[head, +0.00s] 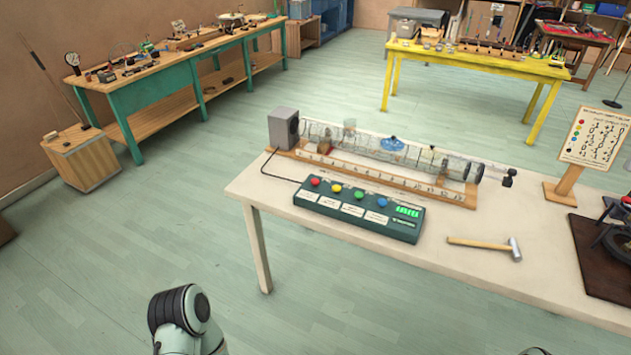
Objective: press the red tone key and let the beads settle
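The red tone key (315,182) is a round red button at the left end of a dark green control box (398,228) near the left end of the white table. Yellow, green and blue keys follow to its right, and a green lit display (407,212) is at the box's right end. Behind it a clear tube (365,146) lies on a wooden stand with a scale, a grey speaker box (284,128) at its left end. Blue beads (392,144) show heaped inside the tube. Neither gripper shows; only parts of my arms appear at the bottom edge.
A hammer (490,246) lies on the white table (505,280) right of the box. A sign with coloured dots (597,138) stands at the table's back right, near a dark mat (600,258). Green and yellow tables stand behind.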

